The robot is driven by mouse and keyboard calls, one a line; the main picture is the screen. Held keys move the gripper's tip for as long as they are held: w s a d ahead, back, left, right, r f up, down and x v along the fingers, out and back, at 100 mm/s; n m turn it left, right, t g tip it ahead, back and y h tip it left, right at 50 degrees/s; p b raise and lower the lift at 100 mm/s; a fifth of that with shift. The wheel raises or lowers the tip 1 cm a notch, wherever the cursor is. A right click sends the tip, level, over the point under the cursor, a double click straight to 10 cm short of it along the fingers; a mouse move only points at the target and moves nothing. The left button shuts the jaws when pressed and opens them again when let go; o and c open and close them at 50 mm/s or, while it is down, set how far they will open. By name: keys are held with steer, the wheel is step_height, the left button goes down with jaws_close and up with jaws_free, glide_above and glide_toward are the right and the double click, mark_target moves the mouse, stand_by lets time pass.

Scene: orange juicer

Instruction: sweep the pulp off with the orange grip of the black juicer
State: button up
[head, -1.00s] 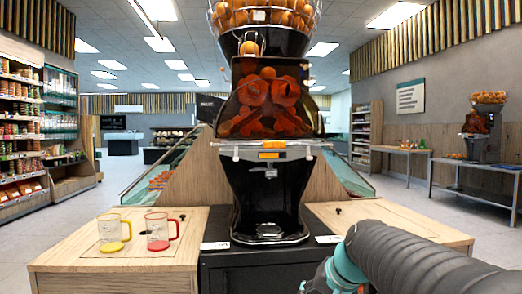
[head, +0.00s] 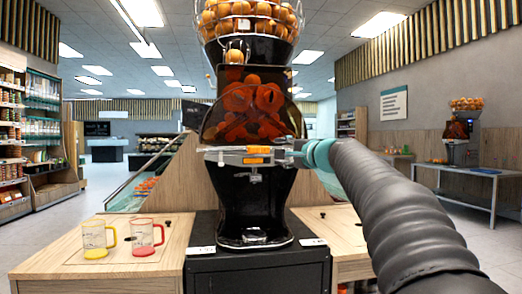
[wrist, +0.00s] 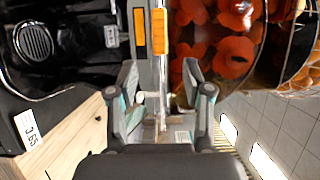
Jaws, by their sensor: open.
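The black juicer (head: 262,200) stands on a black cabinet, with orange peel or pulp behind its dark window (head: 245,110). A pale grey ledge runs across below the window. On it are two orange strips; the upper one looks like the orange grip (head: 257,150), and it also shows in the wrist view (wrist: 158,32). My gripper (head: 284,152) is at the right end of the ledge, to the right of the grip. In the wrist view my gripper (wrist: 161,80) is open and empty, its fingers on either side of the ledge's line. The grip lies beyond the fingertips. Contact cannot be told.
A yellow-based cup (head: 96,240) and a red-based cup (head: 147,236) stand on the wooden counter (head: 60,262) at left. A drip grate (wrist: 33,40) and a price tag (wrist: 28,128) show in the wrist view. The right counter (head: 340,228) looks mostly clear.

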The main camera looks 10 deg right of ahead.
mark_target(260, 150)
steer(key=p+x, duration=0.3)
steer(key=x, duration=0.8)
steer(key=shift+a, duration=0.1)
jaws_close()
